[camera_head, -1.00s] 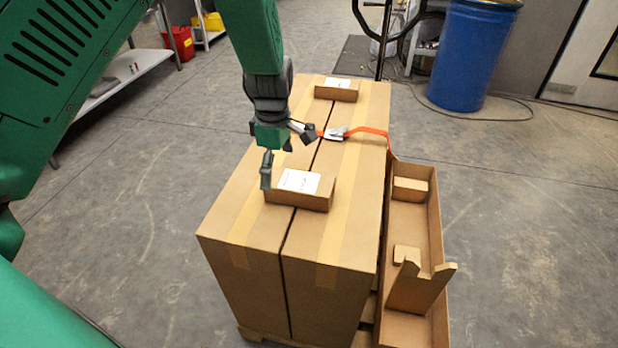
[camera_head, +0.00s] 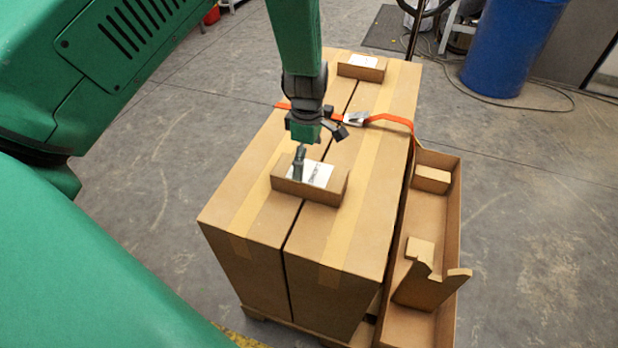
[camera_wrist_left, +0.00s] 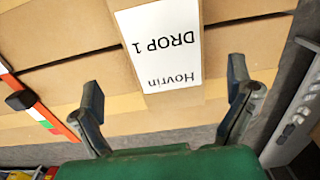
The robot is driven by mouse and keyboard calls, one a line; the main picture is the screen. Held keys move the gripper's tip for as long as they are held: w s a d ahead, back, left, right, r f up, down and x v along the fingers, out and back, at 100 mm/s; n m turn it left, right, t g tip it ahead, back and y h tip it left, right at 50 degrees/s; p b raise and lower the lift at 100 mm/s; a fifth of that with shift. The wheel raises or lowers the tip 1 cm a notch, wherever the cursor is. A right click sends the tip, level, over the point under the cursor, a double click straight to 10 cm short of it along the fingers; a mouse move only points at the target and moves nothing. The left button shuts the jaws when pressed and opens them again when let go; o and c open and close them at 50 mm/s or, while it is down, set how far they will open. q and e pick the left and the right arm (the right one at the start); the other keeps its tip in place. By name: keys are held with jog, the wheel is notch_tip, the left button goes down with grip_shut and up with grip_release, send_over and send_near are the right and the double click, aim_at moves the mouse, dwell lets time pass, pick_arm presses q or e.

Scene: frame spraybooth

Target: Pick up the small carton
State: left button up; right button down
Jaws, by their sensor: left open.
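A small brown carton (camera_head: 336,194) with a white label lies on top of the tall boxes, near their front. In the left wrist view the small carton (camera_wrist_left: 190,97) shows its label, printed "Hovrin DROP 1", beyond and between the fingers. My left gripper (camera_head: 320,153) is open and empty, above the carton's back side. One finger overlaps the label in the head view; I cannot tell whether it touches. In the left wrist view both fingers of my left gripper (camera_wrist_left: 165,76) are spread wide, one on each side of the carton. My right gripper is not in view.
Two tall boxes (camera_head: 240,190) stand side by side on a pallet. A second labelled carton (camera_head: 361,72) lies at their far end. An orange strap (camera_head: 392,119) with a metal buckle crosses them. An open cardboard tray (camera_head: 402,325) is at the right. A blue drum (camera_head: 510,45) stands behind.

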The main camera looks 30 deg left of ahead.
aim_at(309, 171)
pick_arm(q)
jog(key=shift+s+f, duration=0.1)
jog(key=shift+f, duration=0.25)
jog(key=f, duration=0.1)
jog(key=d+f, duration=0.1)
jog(key=f, duration=0.1)
jog(key=shift+s+d+f, duration=0.15)
jog(key=shift+d+f, duration=0.25)
jog(key=shift+f, duration=0.1)
jog(key=shift+a, duration=0.7)
jog(key=c, duration=1.6)
jog(key=shift+d, duration=0.15)
jog(key=shift+c, duration=0.2)
